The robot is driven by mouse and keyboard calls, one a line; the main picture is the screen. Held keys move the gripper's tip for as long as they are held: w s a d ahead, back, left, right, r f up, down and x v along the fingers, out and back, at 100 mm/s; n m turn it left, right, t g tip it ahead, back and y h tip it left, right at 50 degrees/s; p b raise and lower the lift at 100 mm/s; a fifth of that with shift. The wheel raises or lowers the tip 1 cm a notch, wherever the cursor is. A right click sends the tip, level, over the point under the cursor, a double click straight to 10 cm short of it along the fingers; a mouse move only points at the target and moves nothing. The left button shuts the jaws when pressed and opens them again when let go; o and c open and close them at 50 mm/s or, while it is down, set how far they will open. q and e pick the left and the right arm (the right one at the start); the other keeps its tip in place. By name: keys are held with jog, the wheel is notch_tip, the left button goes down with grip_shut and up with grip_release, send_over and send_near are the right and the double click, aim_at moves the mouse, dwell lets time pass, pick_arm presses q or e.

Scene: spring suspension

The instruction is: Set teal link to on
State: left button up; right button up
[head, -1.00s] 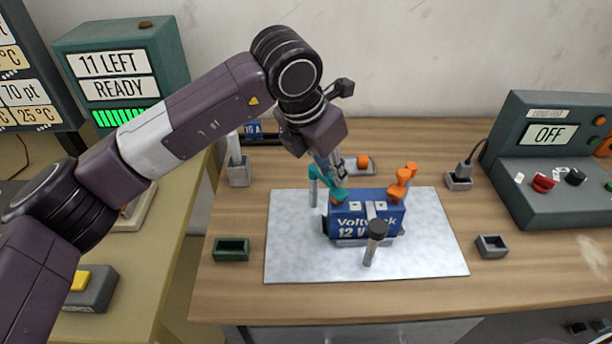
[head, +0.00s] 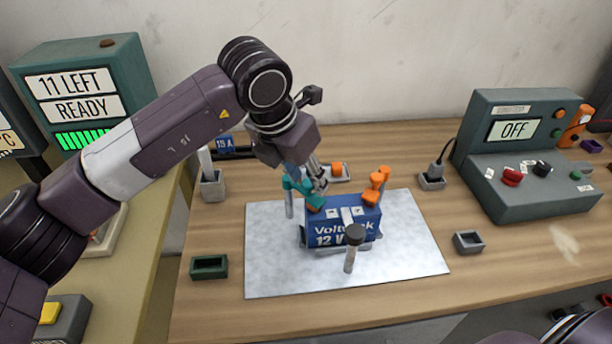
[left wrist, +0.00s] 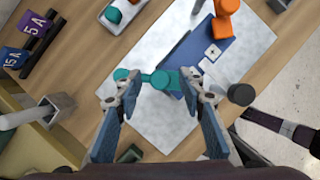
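An orange link (head: 376,184) stands at the battery's right corner. My right gripper is out of view.
The battery stands on a pale metal mat (head: 275,270). A black-topped post (head: 355,236) rises in front of it. A green tray (head: 209,267) and grey tray (head: 468,242) flank the mat. A console (head: 515,130) reads OFF; a left display (head: 84,98) reads READY.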

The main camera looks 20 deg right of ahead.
pick_arm(q)
jog(key=v, duration=1.2)
jog(key=shift+r, duration=0.1)
